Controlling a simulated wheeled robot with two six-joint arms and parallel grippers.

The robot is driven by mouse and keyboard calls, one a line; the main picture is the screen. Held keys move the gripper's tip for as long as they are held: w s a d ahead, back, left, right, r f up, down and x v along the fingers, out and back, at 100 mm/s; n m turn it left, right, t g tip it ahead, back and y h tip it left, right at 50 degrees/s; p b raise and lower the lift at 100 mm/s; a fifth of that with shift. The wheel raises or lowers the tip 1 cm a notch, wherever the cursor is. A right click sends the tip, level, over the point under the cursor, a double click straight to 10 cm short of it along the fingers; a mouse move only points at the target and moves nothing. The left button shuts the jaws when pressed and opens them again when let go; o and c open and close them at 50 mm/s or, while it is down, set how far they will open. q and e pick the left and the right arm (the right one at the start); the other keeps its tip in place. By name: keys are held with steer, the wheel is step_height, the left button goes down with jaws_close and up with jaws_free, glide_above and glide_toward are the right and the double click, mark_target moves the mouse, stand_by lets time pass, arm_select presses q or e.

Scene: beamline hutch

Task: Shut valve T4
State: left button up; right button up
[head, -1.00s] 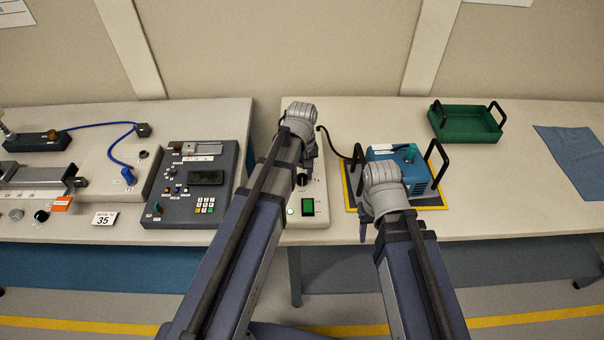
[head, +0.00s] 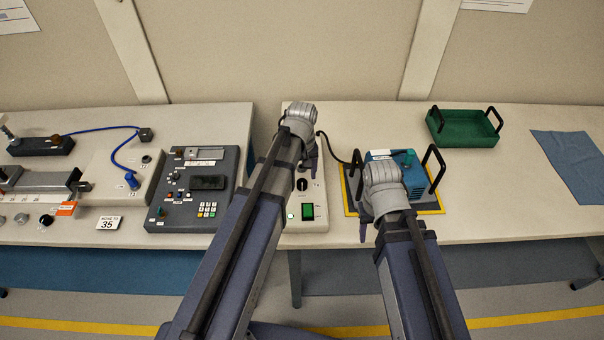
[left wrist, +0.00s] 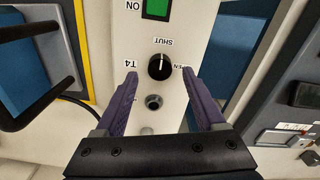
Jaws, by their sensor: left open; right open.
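The T4 valve is a round black knob (left wrist: 159,66) with a white line, on a pale panel (left wrist: 196,20). It also shows in the head view (head: 302,184). In the left wrist view the line points toward the SHUT label (left wrist: 163,42); the OPEN label (left wrist: 180,67) is partly hidden by a finger. My left gripper (left wrist: 160,73) is open and empty, its purple fingers apart on either side of the knob in that view; I cannot tell their height above it. My right gripper (head: 364,228) is empty and open near the table's front edge, beside the blue device.
A green button (head: 307,211) is on the same panel. A grey control box (head: 165,222) stands to the left. A blue device (head: 415,178) with black handles is close on the right. A green tray (head: 462,140) and blue cloth (head: 570,160) lie farther right.

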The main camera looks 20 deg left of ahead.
mark_target(303, 183)
arm_select(q)
step_height(303, 183, up, 5)
steer(key=p, duration=0.4)
steer(key=shift+r, duration=0.2)
steer(key=shift+s+d, duration=0.25)
steer(key=s+d+m+y, duration=0.1)
steer(key=s+d+m, duration=0.8)
steer(key=s, duration=0.5)
steer(key=shift+d+m, duration=0.4)
steer(key=shift+d, duration=0.15)
